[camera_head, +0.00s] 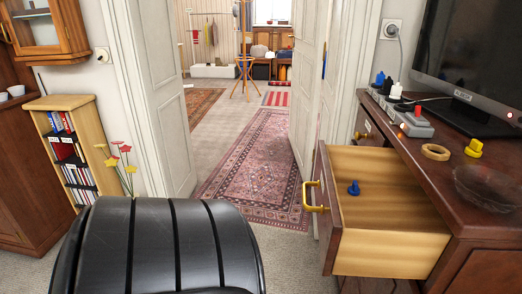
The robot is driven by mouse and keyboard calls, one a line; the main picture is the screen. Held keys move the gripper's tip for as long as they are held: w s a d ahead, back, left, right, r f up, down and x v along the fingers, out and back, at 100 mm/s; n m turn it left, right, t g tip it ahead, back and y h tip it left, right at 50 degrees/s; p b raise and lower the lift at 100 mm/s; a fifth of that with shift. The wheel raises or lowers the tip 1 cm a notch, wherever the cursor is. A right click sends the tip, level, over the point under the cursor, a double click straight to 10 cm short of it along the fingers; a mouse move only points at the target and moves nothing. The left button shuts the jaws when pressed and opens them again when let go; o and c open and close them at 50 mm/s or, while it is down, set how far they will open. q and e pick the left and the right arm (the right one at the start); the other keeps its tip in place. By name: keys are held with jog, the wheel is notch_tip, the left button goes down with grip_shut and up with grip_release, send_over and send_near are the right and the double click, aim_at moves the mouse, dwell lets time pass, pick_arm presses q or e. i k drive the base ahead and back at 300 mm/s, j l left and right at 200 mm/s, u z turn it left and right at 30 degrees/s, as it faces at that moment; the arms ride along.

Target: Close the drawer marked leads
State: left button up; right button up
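An open wooden drawer (395,252) sticks out to the left from the dark wooden cabinet (462,222) at the right. Its front carries a yellow handle (311,197) on the left-facing side. A small blue object (353,188) shows inside the drawer, towards its front. I can read no label on the drawer from this angle, so I cannot tell whether it is the one marked leads. Neither of my grippers is in view.
A large black ribbed shape (160,245), perhaps a chair back, fills the lower left foreground. The cabinet top holds a monitor (470,50), a power strip (403,118), a ring (435,152) and a yellow piece (474,148). An open doorway with a patterned rug (255,165) lies ahead.

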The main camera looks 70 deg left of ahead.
aim_at(393, 228)
jog(key=u, duration=0.4)
jog(key=j+u, duration=0.15)
jog(key=u, duration=0.2)
jog(key=j+u, duration=0.1)
jog(key=u, duration=0.3)
jog(key=k+j+u, duration=0.1)
jog(key=u, duration=0.25)
jog(key=i+j, duration=0.1)
jog(key=j, duration=0.25)
